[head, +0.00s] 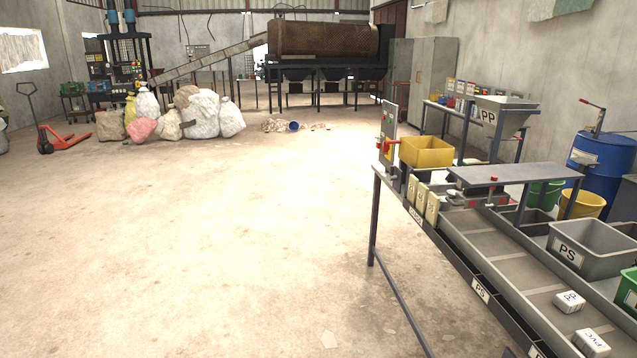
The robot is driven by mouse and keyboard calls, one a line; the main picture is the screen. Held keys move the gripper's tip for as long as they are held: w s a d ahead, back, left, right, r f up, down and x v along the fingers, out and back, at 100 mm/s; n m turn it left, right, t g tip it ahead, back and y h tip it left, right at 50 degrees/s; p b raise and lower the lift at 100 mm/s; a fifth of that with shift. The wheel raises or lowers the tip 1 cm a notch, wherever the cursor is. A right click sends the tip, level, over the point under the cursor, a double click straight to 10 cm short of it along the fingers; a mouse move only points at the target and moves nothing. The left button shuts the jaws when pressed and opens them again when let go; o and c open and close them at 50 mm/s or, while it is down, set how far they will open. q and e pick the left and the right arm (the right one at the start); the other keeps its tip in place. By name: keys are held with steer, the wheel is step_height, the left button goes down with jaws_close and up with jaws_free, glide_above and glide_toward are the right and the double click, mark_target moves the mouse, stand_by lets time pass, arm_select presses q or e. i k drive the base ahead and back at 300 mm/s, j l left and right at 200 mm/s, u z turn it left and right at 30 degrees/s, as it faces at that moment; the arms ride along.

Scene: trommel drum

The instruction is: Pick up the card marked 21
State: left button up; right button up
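Three pale yellow upright pieces, possibly cards, stand in a row at the left end of the sorting bench: a front one (432,208), a middle one (421,197) and a back one (411,188). They bear small dark marks that I cannot read, so I cannot tell whether one is marked 21. No number 21 is legible anywhere in view. Neither of my grippers is in view.
The bench has a long grey trough (480,235), a yellow bin (426,152), a grey PS bin (590,248) and white blocks marked PP (569,301) and PVC (591,342). A red pallet jack (65,139) and sacks (205,115) stand far left. The middle floor is clear.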

mark_target(413, 182)
steer(key=i+z, duration=0.15)
steer(key=i, duration=0.3)
steer(key=i+j+z, duration=0.15)
steer(key=i, duration=0.3)
steer(key=i+j+z, duration=0.15)
steer(key=i, duration=0.3)
steer(key=i+j+z, duration=0.15)
steer(key=i, duration=0.3)
steer(key=j, duration=0.1)
